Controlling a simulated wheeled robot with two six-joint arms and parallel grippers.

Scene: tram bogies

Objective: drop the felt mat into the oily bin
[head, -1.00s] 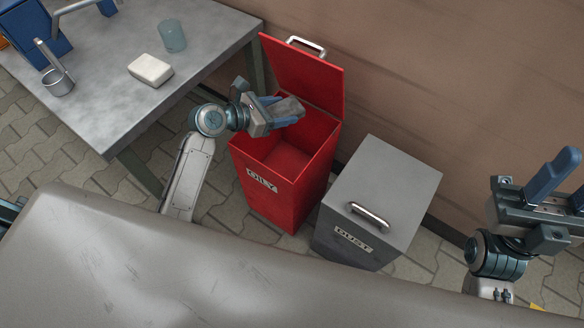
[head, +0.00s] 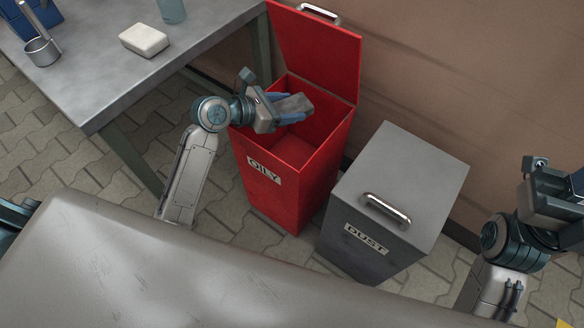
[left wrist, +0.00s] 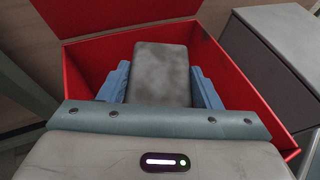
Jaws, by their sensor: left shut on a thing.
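The felt mat (head: 293,106) is a grey, worn slab gripped by my left gripper (head: 285,108). In the left wrist view the mat (left wrist: 160,75) sits between the two blue fingers, which are shut on it. The red oily bin (head: 285,195), labelled OILY, stands open with its lid raised at the back. The left gripper and mat are above the bin's mouth, toward its left side in the head view. My right gripper (head: 556,200) is at the right edge, cut off by the frame, so its fingers cannot be judged.
A closed grey dust bin (head: 375,250) with a top handle stands right of the oily bin. A grey table (head: 100,80) at the left carries a pale block (head: 144,40), a metal cup (head: 42,51) and a bluish glass (head: 172,9). A wall is behind the bins.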

